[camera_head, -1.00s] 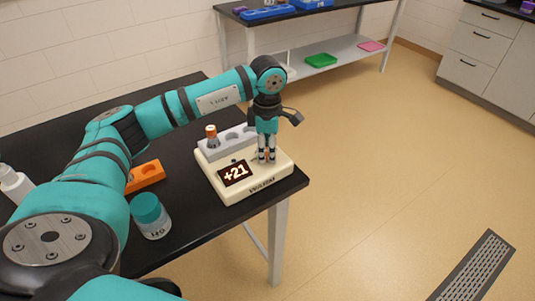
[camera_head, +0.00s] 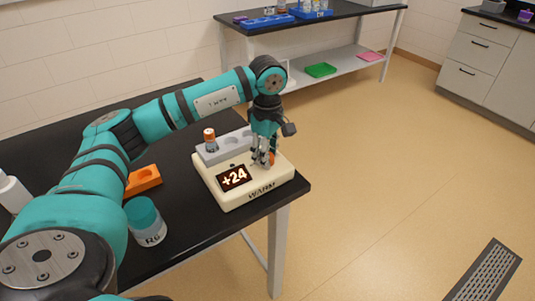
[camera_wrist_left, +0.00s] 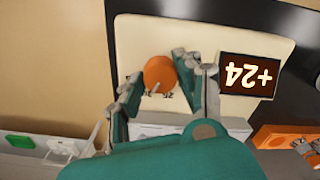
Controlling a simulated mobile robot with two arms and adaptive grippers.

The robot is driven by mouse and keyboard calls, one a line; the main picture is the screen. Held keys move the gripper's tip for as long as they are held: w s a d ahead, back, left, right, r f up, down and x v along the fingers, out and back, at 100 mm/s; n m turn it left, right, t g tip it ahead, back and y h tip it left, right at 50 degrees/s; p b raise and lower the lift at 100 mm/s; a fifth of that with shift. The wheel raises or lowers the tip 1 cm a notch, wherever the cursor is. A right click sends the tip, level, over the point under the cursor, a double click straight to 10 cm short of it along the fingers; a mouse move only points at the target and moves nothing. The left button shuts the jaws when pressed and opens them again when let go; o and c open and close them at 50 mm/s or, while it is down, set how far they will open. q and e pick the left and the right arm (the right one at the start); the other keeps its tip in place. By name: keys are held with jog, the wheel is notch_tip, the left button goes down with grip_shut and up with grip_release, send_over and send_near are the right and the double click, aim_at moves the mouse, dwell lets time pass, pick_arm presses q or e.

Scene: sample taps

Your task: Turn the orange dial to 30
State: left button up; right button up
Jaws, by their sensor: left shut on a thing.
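The orange dial (camera_wrist_left: 160,74) sits on top of the cream warmer unit (camera_head: 232,200), which stands near the right corner of the black table. In the head view the dial (camera_head: 270,159) is partly hidden by my left gripper (camera_head: 263,160). My left gripper comes down from above, and in the left wrist view its fingers (camera_wrist_left: 158,80) are shut on the dial from both sides. The display (camera_head: 234,178) reads +24; it also shows upside down in the left wrist view (camera_wrist_left: 248,76). My right gripper is not in view.
A grey rack (camera_head: 226,146) at the back of the unit holds an orange-capped vial (camera_head: 210,139). A teal-capped jar (camera_head: 147,221) and an orange block (camera_head: 143,180) stand left of the unit. The table edge is close on the right.

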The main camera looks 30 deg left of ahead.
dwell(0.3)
pick_arm(q)
jog(key=o, duration=1.2)
jog(key=shift+c, duration=0.2)
jog(key=shift+r, duration=0.1)
notch_tip(320, 180, up, 12)
